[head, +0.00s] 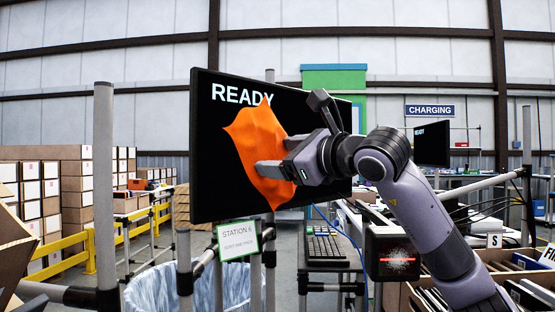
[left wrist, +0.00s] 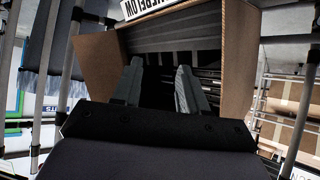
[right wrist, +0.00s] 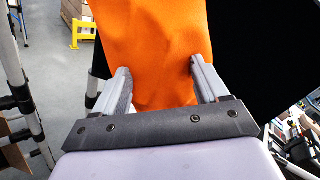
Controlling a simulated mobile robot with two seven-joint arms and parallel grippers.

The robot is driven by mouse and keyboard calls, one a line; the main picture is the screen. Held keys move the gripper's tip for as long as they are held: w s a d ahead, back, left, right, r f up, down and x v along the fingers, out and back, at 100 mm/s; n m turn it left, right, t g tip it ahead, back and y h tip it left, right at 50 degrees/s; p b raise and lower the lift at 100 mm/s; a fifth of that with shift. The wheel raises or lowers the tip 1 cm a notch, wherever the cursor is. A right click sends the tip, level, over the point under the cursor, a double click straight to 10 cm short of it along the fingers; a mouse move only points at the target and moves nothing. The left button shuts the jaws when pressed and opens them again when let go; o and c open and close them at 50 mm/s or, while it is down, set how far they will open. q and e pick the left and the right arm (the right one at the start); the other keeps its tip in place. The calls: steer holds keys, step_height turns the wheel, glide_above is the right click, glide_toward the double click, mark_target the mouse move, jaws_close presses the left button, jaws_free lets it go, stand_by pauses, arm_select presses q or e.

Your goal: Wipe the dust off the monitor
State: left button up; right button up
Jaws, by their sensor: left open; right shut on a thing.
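The monitor (head: 340,165) has a black screen with the word READY at its upper left. An orange cloth (head: 257,150) is spread in front of the screen's left-middle part. My right gripper (head: 270,157) is shut on the cloth and holds it at the screen. In the right wrist view the cloth (right wrist: 155,50) hangs between the two fingers, with the dark screen (right wrist: 250,50) to the right. I cannot make out dust on the screen. My left gripper (left wrist: 158,85) is open and empty, in front of an open carton (left wrist: 235,55); it is not in the head view.
A keyboard (head: 323,246) lies below the monitor. A STATION 6 sign (head: 238,239) hangs on a rail above a bin with a clear liner (head: 160,290). Grey posts (head: 104,180) stand at the left. Open cartons (head: 520,265) stand at the lower right.

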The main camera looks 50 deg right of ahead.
mark_target(242, 164)
arm_select(q)
steer(key=shift+d, duration=0.1)
stand_by(0.5)
arm_select(e)
steer(key=shift+w+f+p, duration=0.2)
steer(key=shift+w+p, duration=0.1)
steer(key=shift+w, duration=0.7)
arm_select(q)
steer(key=shift+s+r+p, duration=0.15)
steer(key=shift+r+p, duration=0.3)
steer(key=shift+p, duration=0.2)
arm_select(e)
steer(key=shift+w+d+f, duration=0.1)
steer(key=shift+w+f, duration=0.1)
steer(key=shift+w, duration=0.65)
steer(key=shift+w+d+f, duration=0.1)
steer(key=shift+w+f, duration=0.15)
steer(key=shift+w, duration=0.6)
steer(key=shift+w+d+f, duration=0.1)
steer(key=shift+w+f, duration=0.1)
steer(key=shift+w, duration=0.65)
arm_select(q)
steer(key=shift+r, duration=0.15)
steer(key=shift+w+r+p, duration=0.2)
steer(key=shift+r+p, duration=0.35)
steer(key=shift+r, duration=0.05)
arm_select(e)
steer(key=shift+w+d, duration=0.1)
steer(key=shift+w, duration=0.9)
